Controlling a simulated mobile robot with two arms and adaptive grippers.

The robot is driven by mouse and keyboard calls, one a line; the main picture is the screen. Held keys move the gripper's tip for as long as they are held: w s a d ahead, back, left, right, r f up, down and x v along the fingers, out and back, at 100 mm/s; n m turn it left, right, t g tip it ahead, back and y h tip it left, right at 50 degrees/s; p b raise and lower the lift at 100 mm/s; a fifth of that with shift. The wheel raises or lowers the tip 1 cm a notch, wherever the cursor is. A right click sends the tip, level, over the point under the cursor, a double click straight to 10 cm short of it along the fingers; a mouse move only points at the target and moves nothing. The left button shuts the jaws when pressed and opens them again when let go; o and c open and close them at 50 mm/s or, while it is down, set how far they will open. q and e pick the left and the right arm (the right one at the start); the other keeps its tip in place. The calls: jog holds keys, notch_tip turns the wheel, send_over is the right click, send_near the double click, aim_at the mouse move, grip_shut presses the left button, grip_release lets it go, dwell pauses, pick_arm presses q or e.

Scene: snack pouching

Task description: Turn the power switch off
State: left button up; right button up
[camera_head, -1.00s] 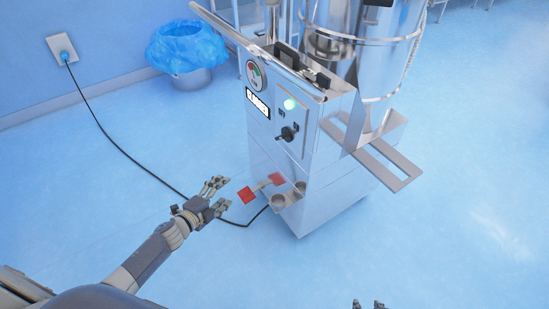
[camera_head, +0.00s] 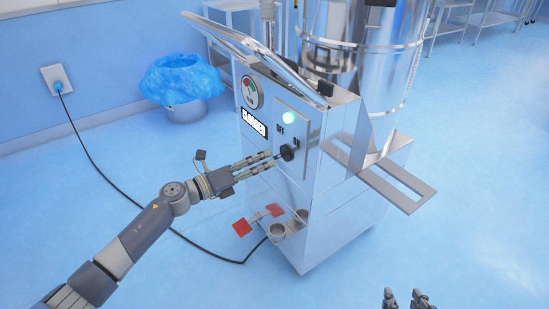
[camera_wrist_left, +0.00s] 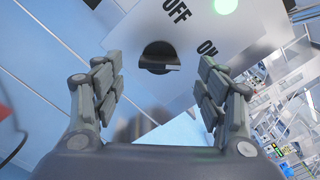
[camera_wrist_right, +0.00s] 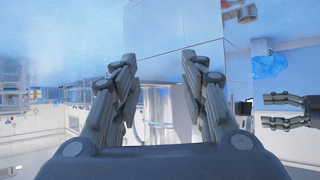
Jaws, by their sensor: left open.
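The black rotary power switch (camera_head: 287,152) is on the front panel of the steel machine (camera_head: 330,190), below a lit green lamp (camera_head: 288,118) and between OFF and ON labels. In the left wrist view the switch (camera_wrist_left: 158,57) lies ahead between the fingers, its pointer directed toward the ON side. My left gripper (camera_head: 270,160) is open, its fingertips close to the switch; whether they touch it I cannot tell. It also shows in the left wrist view (camera_wrist_left: 160,85), with a gap between the fingers. My right gripper (camera_head: 405,296) is open and empty at the bottom edge.
A round gauge (camera_head: 252,92) and a digital display (camera_head: 254,124) sit left of the switch. A black cable runs from a wall socket (camera_head: 56,80). A blue-lined bin (camera_head: 182,82) stands behind. Open floor lies around.

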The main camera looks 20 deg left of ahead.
aim_at(282, 155)
pick_arm(q)
jog(key=shift+x, duration=2.65)
pick_arm(e)
jog(key=shift+w+a+r+t+y, duration=0.2)
jog(key=shift+w+r+t, duration=0.25)
jog(key=shift+r, duration=0.15)
jog(key=shift+w+a+r+t+y, duration=0.1)
jog(key=shift+w+a+r+t, duration=0.1)
jog(key=shift+w+r+t, duration=0.3)
jog(key=shift+s, duration=0.1)
pick_arm(q)
jog(key=c, duration=1.1)
